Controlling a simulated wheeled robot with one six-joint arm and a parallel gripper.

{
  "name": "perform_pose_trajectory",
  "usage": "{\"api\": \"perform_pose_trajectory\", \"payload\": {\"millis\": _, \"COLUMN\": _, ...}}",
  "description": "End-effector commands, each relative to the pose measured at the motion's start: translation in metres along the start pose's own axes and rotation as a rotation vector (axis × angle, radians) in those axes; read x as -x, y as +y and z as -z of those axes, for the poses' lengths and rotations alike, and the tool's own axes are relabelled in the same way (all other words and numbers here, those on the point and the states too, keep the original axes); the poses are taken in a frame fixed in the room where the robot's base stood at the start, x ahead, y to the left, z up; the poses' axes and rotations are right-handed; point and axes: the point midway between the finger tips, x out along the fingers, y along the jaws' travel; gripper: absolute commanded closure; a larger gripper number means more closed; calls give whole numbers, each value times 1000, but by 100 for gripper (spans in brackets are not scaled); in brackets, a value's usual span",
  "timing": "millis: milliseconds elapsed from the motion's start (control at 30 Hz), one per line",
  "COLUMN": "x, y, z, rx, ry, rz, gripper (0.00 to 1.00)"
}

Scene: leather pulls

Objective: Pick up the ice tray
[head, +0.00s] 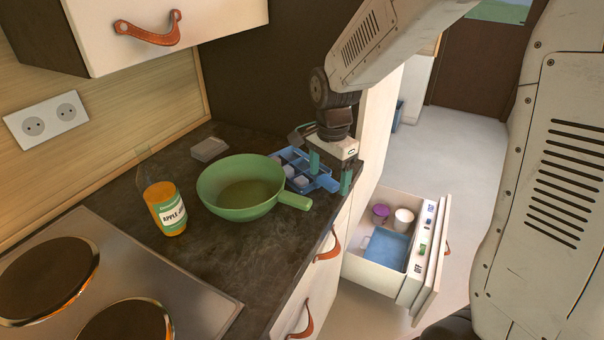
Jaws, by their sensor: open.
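The blue ice tray (326,184) lies on the dark counter, behind and to the right of the green pan. It has several compartments, some holding pale cubes. My gripper (329,175) is open, with its green-tipped fingers pointing down at the tray. One finger is over the tray's middle and the other is by its right side near the counter edge. The gripper body hides part of the tray. I cannot tell whether the fingers touch it.
A green pan (230,185) stands close in front of the tray, its handle pointing right. An apple juice bottle (166,208), a grey block (209,149) and a stove (110,265) share the counter. An open drawer (372,286) with containers juts out at the lower right.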

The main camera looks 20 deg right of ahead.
Motion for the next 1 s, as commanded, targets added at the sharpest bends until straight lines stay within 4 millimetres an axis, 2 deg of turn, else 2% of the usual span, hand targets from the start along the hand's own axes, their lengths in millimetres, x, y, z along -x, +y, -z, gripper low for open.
{"api": "perform_pose_trajectory", "payload": {"millis": 100, "x": -7, "y": 0, "z": 0, "rx": 0, "ry": 0, "rz": 0, "gripper": 22}}
{"api": "perform_pose_trajectory", "payload": {"millis": 300, "x": -7, "y": 0, "z": 0, "rx": 0, "ry": 0, "rz": 1, "gripper": 22}}
{"api": "perform_pose_trajectory", "payload": {"millis": 467, "x": -7, "y": 0, "z": 0, "rx": 1, "ry": 0, "rz": 1, "gripper": 66}}
{"api": "perform_pose_trajectory", "payload": {"millis": 500, "x": -7, "y": 0, "z": 0, "rx": 1, "ry": 0, "rz": 1, "gripper": 72}}
{"api": "perform_pose_trajectory", "payload": {"millis": 567, "x": -7, "y": 0, "z": 0, "rx": 1, "ry": 1, "rz": 2, "gripper": 76}}
{"api": "perform_pose_trajectory", "payload": {"millis": 833, "x": -1, "y": -1, "z": 0, "rx": 1, "ry": 1, "rz": 4, "gripper": 76}}
{"api": "perform_pose_trajectory", "payload": {"millis": 1000, "x": 27, "y": -1, "z": 0, "rx": 1, "ry": 2, "rz": 7, "gripper": 76}}
